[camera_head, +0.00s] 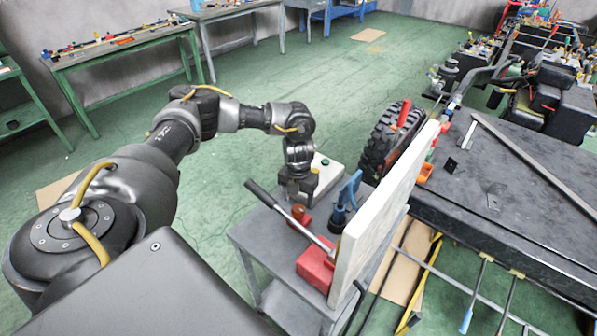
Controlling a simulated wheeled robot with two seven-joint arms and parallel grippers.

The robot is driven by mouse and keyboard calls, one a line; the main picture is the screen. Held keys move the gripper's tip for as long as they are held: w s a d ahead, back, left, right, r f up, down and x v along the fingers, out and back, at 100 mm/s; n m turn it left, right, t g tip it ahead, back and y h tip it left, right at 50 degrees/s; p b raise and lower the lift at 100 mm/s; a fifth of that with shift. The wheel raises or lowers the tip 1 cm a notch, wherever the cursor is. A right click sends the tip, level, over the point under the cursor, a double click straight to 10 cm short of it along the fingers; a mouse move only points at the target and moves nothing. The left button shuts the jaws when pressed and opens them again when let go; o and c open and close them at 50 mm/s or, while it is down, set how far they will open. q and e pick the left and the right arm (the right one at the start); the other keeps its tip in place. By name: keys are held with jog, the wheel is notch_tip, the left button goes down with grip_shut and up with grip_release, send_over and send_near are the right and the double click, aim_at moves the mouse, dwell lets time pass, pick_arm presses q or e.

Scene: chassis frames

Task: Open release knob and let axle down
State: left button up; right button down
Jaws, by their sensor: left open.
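My left gripper (298,194) points down over the small grey cart, and its jaws are open. An orange-brown knob (299,212) shows just below the fingertips; I cannot tell whether they touch it. A red jack-like body (317,268) sits on the cart, with a long lever (288,217) slanting up left to a black grip. A black knobby tyre (382,142) stands behind the cart, beside the chassis; the axle itself I cannot make out. My right gripper is not in view.
A tall white panel (385,215) stands upright right of the jack and hides what lies behind it. A blue tool (345,198) stands beside it. The grey cart top (262,238) has bare room at left. A dark workbench (490,190) fills the right.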

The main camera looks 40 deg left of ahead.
aim_at(298, 208)
pick_arm(q)
jog(key=shift+f+p, duration=0.4)
jog(key=shift+f, duration=2.05)
jog(key=c, duration=1)
jog(key=shift+o, duration=0.2)
